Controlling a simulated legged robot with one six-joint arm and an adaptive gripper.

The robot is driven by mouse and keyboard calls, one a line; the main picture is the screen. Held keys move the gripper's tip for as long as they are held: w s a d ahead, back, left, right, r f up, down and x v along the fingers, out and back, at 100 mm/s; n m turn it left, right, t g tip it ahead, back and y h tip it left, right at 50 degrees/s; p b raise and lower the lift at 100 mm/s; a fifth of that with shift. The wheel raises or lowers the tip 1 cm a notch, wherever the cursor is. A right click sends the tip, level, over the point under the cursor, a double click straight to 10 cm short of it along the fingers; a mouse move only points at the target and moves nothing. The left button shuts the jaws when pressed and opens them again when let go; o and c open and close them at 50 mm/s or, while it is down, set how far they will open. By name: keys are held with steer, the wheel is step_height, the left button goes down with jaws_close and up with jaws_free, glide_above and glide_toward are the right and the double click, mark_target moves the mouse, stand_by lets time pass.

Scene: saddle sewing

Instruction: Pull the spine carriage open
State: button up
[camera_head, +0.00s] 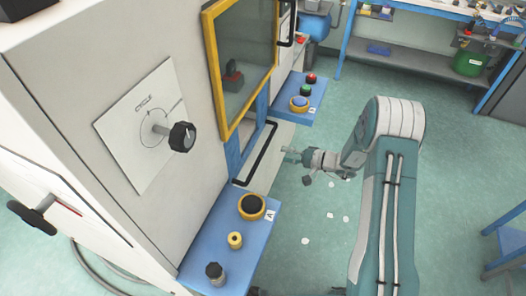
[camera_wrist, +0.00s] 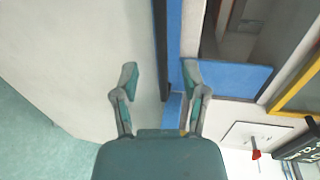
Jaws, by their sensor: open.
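A pale panel (camera_head: 277,168) with a long black bar handle (camera_head: 262,153) sits low in the machine, below the yellow-framed window; it appears to be the spine carriage front. My gripper (camera_head: 291,156) is just right of the handle, pointing at it, open and empty. In the wrist view my gripper (camera_wrist: 161,82) has its two fingers spread apart, and the dark handle (camera_wrist: 161,45) runs lengthwise in the gap between them. The pale panel (camera_wrist: 90,60) fills the left of that view. I cannot tell how deep the handle lies between the fingers.
Blue ledges with buttons stand on both sides: a near one (camera_head: 215,255) and a far one (camera_head: 300,112). The yellow-framed window (camera_head: 245,60) is above the handle. The green floor (camera_head: 310,230) to the right is open, with small white scraps. A blue-framed bench (camera_head: 415,62) stands behind.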

mark_target(263, 150)
steer(key=x, duration=0.9)
steer(key=shift+s, duration=0.1)
jaws_close()
